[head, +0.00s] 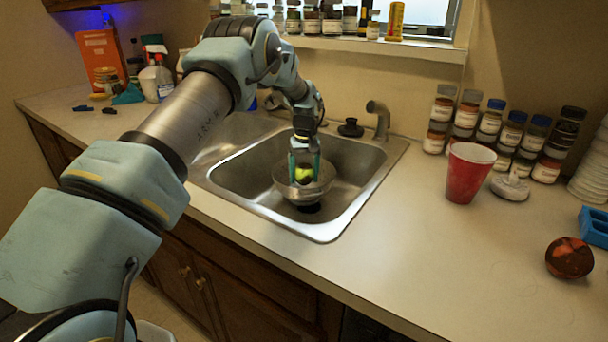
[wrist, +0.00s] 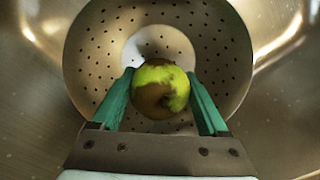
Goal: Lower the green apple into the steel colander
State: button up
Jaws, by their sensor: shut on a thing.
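The green apple (wrist: 161,88) has brown patches and sits between the two green fingers of my gripper (wrist: 160,97) in the wrist view. In the head view my gripper (head: 305,166) points down into the sink with the apple (head: 303,174) between its fingertips. The steel colander (wrist: 90,60) is a round bowl with small holes, directly behind the apple in the wrist view. In the head view the colander (head: 284,186) stands in the sink, and the apple is within its rim outline. I cannot tell whether the apple touches the colander's bottom.
The sink (head: 345,190) surrounds the colander, with a faucet (head: 378,118) behind. The front right counter is clear.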

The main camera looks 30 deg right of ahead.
aim_at(304, 183)
jog(key=shift+f+b, duration=0.85)
jog(key=shift+f, duration=0.8)
dwell(0.7)
dwell(0.4)
jog(key=o, duration=1.4)
